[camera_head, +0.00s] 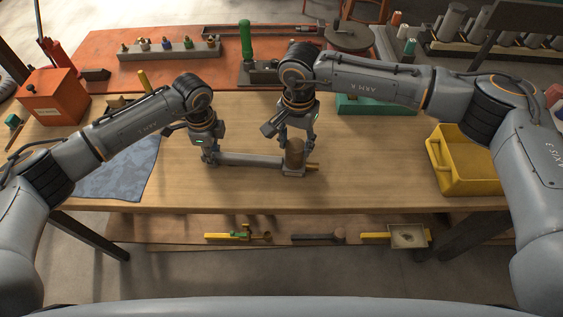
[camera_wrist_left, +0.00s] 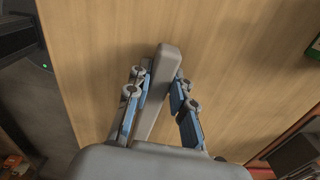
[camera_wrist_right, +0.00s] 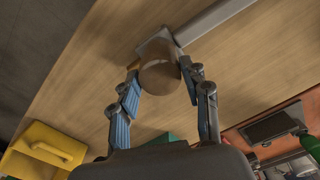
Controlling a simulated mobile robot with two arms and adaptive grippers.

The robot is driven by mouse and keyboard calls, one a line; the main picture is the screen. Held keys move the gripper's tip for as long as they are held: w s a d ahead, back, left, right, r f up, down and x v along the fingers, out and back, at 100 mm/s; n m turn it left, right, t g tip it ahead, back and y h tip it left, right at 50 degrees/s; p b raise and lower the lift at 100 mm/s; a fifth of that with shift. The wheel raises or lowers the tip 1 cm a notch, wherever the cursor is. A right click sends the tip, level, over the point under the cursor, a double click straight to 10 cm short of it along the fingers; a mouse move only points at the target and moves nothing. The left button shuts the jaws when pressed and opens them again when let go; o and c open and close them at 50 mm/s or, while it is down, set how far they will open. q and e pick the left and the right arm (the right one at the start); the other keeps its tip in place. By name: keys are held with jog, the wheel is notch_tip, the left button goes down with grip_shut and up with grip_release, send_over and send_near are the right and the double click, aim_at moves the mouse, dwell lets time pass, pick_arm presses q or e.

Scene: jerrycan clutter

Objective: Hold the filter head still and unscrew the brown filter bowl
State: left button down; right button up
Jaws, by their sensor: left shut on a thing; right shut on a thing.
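The brown filter bowl (camera_head: 295,152) stands upright on the grey block at the right end of the filter head's long grey bar (camera_head: 250,159). The bar lies along the front part of the table. My left gripper (camera_head: 209,157) is shut on the bar's left end, with a finger on each side of it in the left wrist view (camera_wrist_left: 160,78). My right gripper (camera_head: 296,144) points down and is shut on the bowl. In the right wrist view the bowl (camera_wrist_right: 160,78) sits between the fingertips. The joint between bowl and head is mostly hidden there.
A yellow bin (camera_head: 475,178) stands at the table's right. A blue cloth (camera_head: 108,175) lies at the left under my left arm. A green-handled tool (camera_head: 246,45) stands behind. The table front is clear.

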jog(key=n, duration=0.5)
jog(key=o, duration=0.8)
jog(key=shift+o, duration=0.2)
jog(key=shift+r, duration=0.1)
jog(key=shift+r, duration=1.45)
jog(key=shift+o, duration=0.2)
